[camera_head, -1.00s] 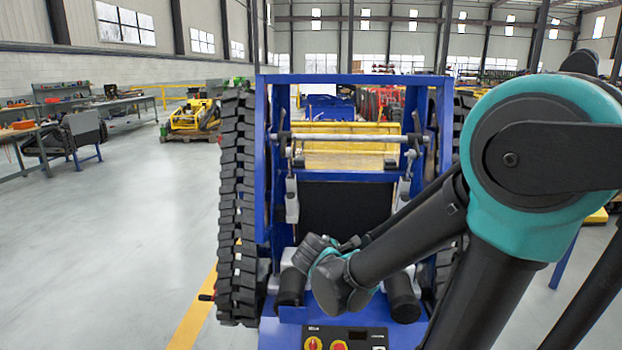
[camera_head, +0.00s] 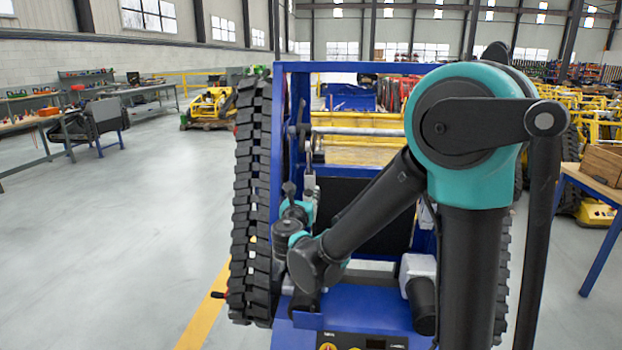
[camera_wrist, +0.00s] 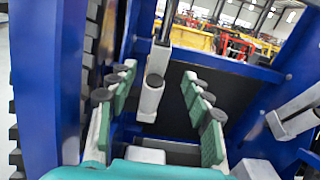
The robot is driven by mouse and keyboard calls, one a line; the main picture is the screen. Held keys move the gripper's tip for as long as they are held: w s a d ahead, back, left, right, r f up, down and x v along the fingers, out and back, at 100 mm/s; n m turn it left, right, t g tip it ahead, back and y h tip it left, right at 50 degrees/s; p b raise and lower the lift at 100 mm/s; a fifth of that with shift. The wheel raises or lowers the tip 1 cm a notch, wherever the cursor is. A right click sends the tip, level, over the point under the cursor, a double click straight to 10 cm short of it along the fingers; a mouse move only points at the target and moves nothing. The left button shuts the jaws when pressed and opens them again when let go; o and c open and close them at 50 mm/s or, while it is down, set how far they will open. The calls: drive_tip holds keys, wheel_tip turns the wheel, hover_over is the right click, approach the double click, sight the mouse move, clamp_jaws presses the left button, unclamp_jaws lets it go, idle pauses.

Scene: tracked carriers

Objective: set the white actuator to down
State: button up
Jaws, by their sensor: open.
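A white actuator (camera_wrist: 152,98) with a dark round cap stands between the two green-padded fingers of my gripper (camera_wrist: 160,80) in the wrist view. The fingers are spread apart on either side of it, with a gap to the right finger; contact on the left cannot be told. In the head view, the upper part of a white actuator (camera_head: 309,184) shows at the left inner side of the blue tracked carrier (camera_head: 276,130). My wrist is just in front of it and covers its lower part. A second white actuator (camera_wrist: 296,116) is at the right in the wrist view.
A black track (camera_head: 252,200) runs up the carrier's left side. A metal crossbar (camera_head: 365,132) spans the frame above a yellow part. A dark panel lies behind the actuators. A workbench with a wooden crate (camera_head: 603,165) is at right. The floor at left is open.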

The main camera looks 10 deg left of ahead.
sight(309, 179)
drive_tip(key=w, duration=1.2)
drive_tip(key=shift+w+d, duration=0.1)
drive_tip(key=shift+d, duration=0.15)
clamp_jaws()
